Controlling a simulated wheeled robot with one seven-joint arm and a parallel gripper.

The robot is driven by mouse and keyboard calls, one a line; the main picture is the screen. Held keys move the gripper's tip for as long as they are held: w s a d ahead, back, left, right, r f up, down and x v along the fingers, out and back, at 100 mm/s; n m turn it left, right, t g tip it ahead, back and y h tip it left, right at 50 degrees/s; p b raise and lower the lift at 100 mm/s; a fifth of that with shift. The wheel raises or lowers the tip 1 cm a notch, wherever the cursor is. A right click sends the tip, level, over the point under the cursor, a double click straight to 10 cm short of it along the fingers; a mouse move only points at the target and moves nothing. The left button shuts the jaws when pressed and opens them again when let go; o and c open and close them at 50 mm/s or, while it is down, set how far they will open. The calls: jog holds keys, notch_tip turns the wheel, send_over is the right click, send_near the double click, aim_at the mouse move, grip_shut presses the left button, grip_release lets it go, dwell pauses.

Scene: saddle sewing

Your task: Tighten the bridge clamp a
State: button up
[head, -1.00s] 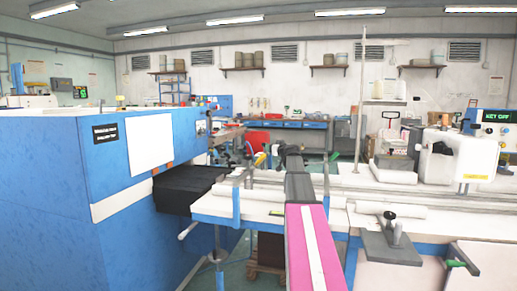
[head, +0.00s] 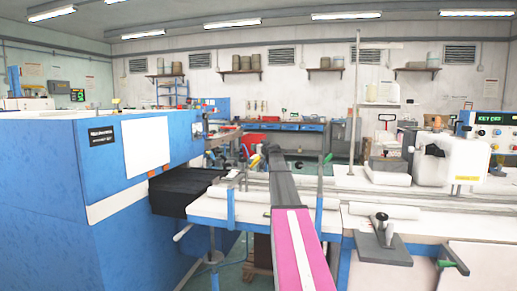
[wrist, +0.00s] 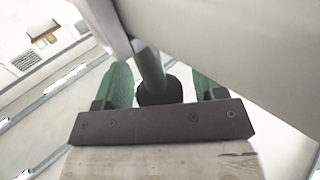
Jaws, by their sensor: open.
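In the wrist view my gripper (wrist: 163,80) is open, with a green finger on each side of a dark palm bar. A grey-green rod with a black rounded end (wrist: 158,90) stands between the fingers, with gaps visible on both sides. It runs up behind a large pale panel. It looks like a clamp handle, but I cannot tell which clamp it belongs to. Blue upright posts (head: 231,208) stand at the white table's near edge.
The large blue machine (head: 105,200) fills the left, with a black block (head: 185,192) at its side. The white table (head: 265,212) spans the right. It carries a grey plate with a black-knobbed lever (head: 383,240) and a white machine (head: 440,160).

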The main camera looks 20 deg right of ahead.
jog(key=shift+w, duration=0.15)
jog(key=c, duration=0.9)
jog(key=shift+d+m+h, duration=0.1)
jog(key=shift+m+h, duration=0.7)
jog(key=shift+h, duration=0.5)
jog(key=o, duration=0.9)
jog(key=s, duration=1)
jog(key=shift+s, duration=0.4)
